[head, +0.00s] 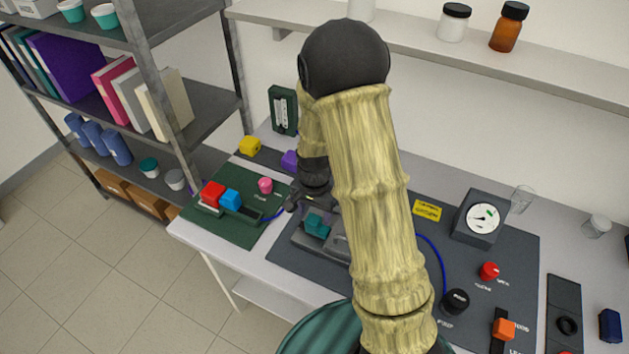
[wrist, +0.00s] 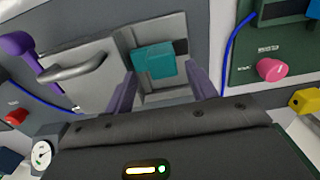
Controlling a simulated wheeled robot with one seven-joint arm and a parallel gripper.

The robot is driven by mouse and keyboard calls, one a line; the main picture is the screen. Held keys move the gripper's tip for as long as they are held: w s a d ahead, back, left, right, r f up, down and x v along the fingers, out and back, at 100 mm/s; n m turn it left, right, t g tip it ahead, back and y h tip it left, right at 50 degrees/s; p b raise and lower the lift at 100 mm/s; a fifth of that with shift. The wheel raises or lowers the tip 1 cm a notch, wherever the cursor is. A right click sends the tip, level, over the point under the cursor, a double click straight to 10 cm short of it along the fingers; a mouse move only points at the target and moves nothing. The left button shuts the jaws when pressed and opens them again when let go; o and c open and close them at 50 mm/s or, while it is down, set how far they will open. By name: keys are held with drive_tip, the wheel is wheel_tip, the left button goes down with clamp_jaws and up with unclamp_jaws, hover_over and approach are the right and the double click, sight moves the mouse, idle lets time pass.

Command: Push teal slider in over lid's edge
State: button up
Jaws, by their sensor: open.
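The teal slider (wrist: 153,61) is a small block on a grey mount in the wrist view. It also shows in the head view (head: 317,226), on the grey rig left of my arm. The grey lid (wrist: 98,62) with a curved handle (wrist: 74,70) lies left of the slider in the wrist view. My gripper (wrist: 161,82) is open, its two fingers apart on either side of the slider's near end in the picture. I cannot tell whether they touch it. In the head view my gripper (head: 308,200) is close above the slider. Whether the slider overlaps the lid's edge is unclear.
A green panel (head: 235,232) with red and blue blocks and a pink knob (head: 265,185) lies left of the rig. A gauge (head: 481,218), a red knob (head: 489,270) and a blue tube (head: 438,258) are to the right. Shelves (head: 197,108) stand at left.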

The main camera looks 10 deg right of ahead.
sight(315, 219)
wheel_tip(315, 219, up, 15)
drive_tip(key=b, duration=0.2)
drive_tip(key=shift+f, duration=0.2)
drive_tip(key=shift+d, duration=0.1)
drive_tip(key=s+d+f+n+t, duration=0.2)
drive_tip(key=s+f+n, duration=0.1)
drive_tip(key=s+n, duration=0.5)
drive_tip(key=s, duration=0.3)
drive_tip(key=shift+s+t, duration=0.25)
drive_tip(key=shift+t, duration=0.05)
drive_tip(key=shift+w, duration=0.1)
